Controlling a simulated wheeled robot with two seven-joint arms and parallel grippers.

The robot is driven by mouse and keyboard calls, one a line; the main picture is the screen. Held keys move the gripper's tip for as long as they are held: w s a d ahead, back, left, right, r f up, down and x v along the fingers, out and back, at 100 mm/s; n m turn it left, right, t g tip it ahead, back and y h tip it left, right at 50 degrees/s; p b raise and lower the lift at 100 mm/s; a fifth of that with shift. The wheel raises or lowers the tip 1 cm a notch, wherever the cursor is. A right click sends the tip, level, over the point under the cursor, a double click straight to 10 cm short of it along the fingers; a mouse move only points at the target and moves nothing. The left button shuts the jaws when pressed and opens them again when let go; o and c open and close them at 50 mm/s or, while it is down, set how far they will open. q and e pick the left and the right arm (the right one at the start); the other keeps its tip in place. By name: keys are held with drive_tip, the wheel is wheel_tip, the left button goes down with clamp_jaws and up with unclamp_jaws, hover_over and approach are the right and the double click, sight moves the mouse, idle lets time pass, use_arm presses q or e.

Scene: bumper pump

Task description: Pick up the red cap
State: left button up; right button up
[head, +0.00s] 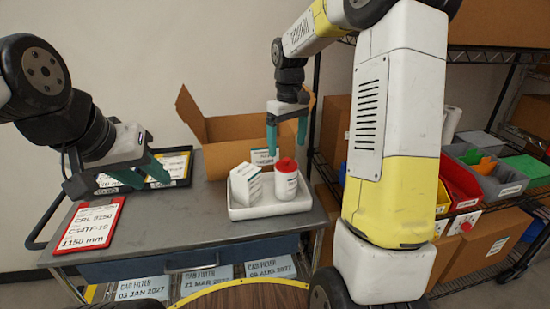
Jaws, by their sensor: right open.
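The red cap (286,165) sits on top of a white bottle (286,186) with a printed label. The bottle stands upright in a white tray (270,210) on the grey cart. My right gripper (287,151) points down just above the cap, its two teal fingers apart with nothing between them. I cannot tell whether it touches the cap. My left gripper (153,181) hangs over the left part of the cart, its fingers apart and empty, away from the cap.
A white box (246,184) stands beside the bottle in the tray. An open cardboard box (222,130) is behind it. A red clipboard (90,224) lies at the cart's left. The grey cart top (185,220) is clear in the middle. A shelf with bins (462,180) is right.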

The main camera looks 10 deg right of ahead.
sight(287, 159)
wheel_tip(287, 159, down, 5)
drive_tip(key=shift+w+f, duration=0.1)
drive_tip(key=c, duration=1.4)
